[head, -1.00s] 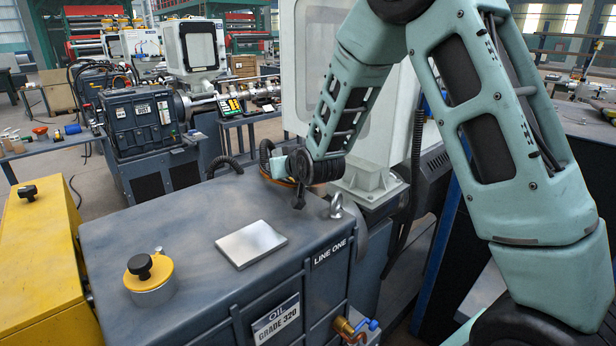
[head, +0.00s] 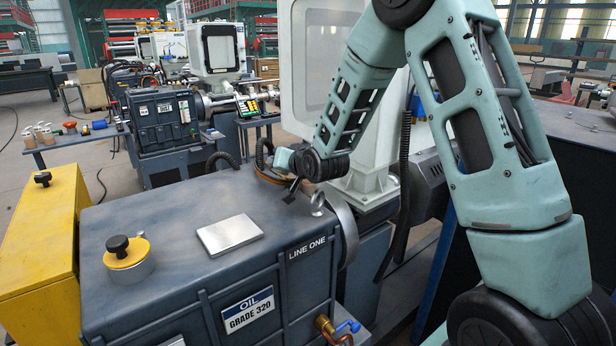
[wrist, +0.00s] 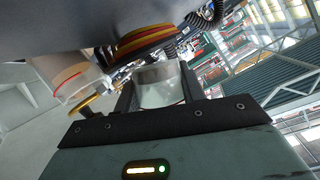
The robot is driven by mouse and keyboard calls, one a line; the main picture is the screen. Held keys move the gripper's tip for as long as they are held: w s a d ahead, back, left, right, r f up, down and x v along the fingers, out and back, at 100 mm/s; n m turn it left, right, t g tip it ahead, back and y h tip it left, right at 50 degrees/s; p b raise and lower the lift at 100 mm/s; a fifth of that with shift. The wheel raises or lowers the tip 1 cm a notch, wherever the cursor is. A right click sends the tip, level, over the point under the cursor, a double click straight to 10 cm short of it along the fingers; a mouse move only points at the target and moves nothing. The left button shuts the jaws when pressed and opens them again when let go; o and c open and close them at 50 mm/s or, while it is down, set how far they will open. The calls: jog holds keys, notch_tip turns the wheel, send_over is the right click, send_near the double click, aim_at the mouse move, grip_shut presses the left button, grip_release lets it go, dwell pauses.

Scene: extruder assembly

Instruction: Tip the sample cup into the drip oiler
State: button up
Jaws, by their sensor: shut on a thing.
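In the wrist view my gripper (wrist: 157,92) is shut on a pale translucent cup (wrist: 160,86), the sample cup, held between its two dark fingers. In the head view my gripper (head: 291,190) is small and dark, low over the back right corner of the grey gearbox, beside a metal eye bolt (head: 317,203). The cup is not clear there, and neither its tilt nor its contents can be told. I cannot identify the drip oiler for sure. A whitish cylinder with a red line (wrist: 68,76) and a brass fitting (wrist: 84,104) show left of the cup in the wrist view.
The grey gearbox (head: 150,221) carries a yellow-topped cap with a black knob (head: 128,253) and a flat metal plate (head: 230,235). A brass and blue valve (head: 337,328) sticks out at its front. A white machine housing (head: 322,85) stands close behind my arm.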

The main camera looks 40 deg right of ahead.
jog(key=shift+s+d+r+m+y+p, duration=0.1)
jog(key=shift+d+r+m+y+p, duration=0.2)
jog(key=shift+d+r+m+p, duration=0.25)
jog(key=shift+s+d+r+m+t+y+p, duration=0.1)
jog(key=shift+d+r+m+t+y+p, duration=0.2)
jog(key=shift+m+p, duration=0.25)
jog(key=shift+s+d+r+m+t+y+p, duration=0.1)
jog(key=shift+d+r+m+t+y+p, duration=0.1)
jog(key=shift+d+m+p, duration=0.35)
jog(key=shift+a+r+m+y+p, duration=0.25)
jog(key=shift+m+y+p, duration=0.1)
jog(key=shift+p, duration=0.15)
jog(key=shift+f+m+t+y+b, duration=0.25)
jog(key=shift+f+m+t+b, duration=0.2)
jog(key=shift+f+m, duration=0.2)
jog(key=shift+d+r+m+t+p, duration=0.1)
jog(key=shift+r+m+t+p, duration=0.25)
jog(key=shift+m, duration=0.3)
jog(key=shift+a+r+y, duration=0.1)
jog(key=shift+a+y, duration=0.15)
jog(key=shift+y, duration=0.05)
jog(key=shift+d, duration=0.1)
jog(key=shift+r+m, duration=0.1)
jog(key=shift+m, duration=0.3)
